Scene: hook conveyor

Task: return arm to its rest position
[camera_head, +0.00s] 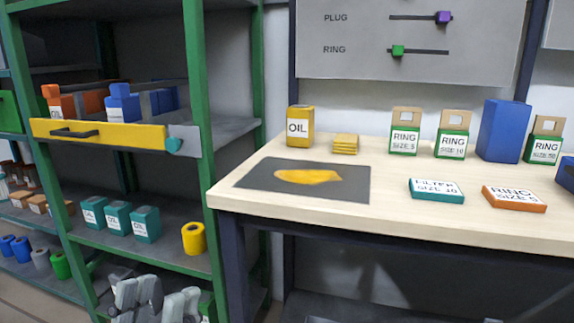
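My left gripper (158,300) shows at the bottom edge of the head view, left of the middle. Its grey parts are in front of the lower part of the green shelf rack (228,170) and are cut off by the frame. I see nothing held in it, but its fingertips are not clear enough to tell open from shut. It is apart from the workbench (400,222), below and left of the bench's front left corner. My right gripper is not in view.
A yellow-fronted drawer (100,134) sticks out of the rack. Teal boxes (118,219) and a yellow roll (193,238) stand on the shelf below. The bench holds an oil can (299,126), a dark mat (345,186) with a yellow patch, and several ring and filter boxes.

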